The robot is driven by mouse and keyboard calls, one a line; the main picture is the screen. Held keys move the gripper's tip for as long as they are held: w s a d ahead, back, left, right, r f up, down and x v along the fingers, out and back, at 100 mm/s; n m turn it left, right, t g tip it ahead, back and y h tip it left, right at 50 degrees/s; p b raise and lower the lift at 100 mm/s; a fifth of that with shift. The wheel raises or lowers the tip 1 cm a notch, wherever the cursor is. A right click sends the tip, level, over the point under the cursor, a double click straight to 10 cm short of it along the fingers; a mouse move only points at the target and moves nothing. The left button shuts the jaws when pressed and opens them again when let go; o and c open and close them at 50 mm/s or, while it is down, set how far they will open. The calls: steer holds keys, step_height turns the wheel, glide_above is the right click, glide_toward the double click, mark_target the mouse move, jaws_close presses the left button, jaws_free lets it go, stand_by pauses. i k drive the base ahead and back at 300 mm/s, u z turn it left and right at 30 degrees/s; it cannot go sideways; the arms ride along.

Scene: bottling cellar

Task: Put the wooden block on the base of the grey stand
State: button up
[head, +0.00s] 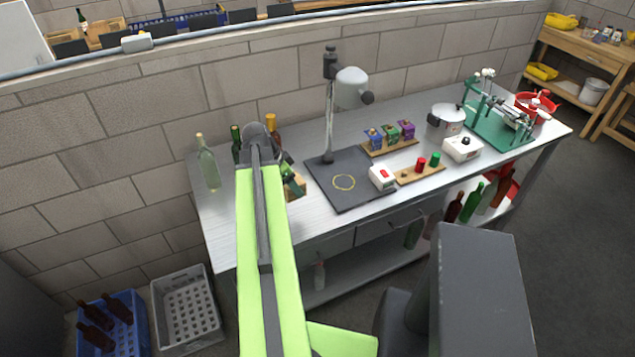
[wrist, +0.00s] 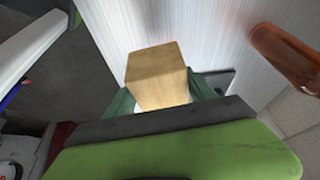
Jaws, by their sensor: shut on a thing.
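The wooden block (wrist: 157,75) is a light tan cube, held between the green fingers of my gripper (wrist: 162,98) in the wrist view. In the head view the block (head: 296,187) is partly hidden by my gripper (head: 289,178), just left of the grey stand. The stand has a flat dark base (head: 345,200) with a yellow ring marked on it, an upright post (head: 329,125) and a rounded grey head (head: 350,88). The ring area is bare. I cannot tell whether the block touches the tabletop.
Bottles stand left and behind my gripper: a clear one (head: 209,167), a dark green one (head: 236,146) and an amber one (head: 271,128). A white box with a red button (head: 382,177) sits at the base's right edge. Coloured small boxes (head: 390,136) stand behind it.

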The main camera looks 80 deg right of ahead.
mark_target(344, 181)
steer(key=u, duration=0.8)
steer(key=k, duration=1.65)
steer(key=z, duration=0.9)
steer(key=k, duration=0.9)
steer(key=u, duration=0.15)
steer(key=i, duration=1.85)
steer(key=z, duration=0.05)
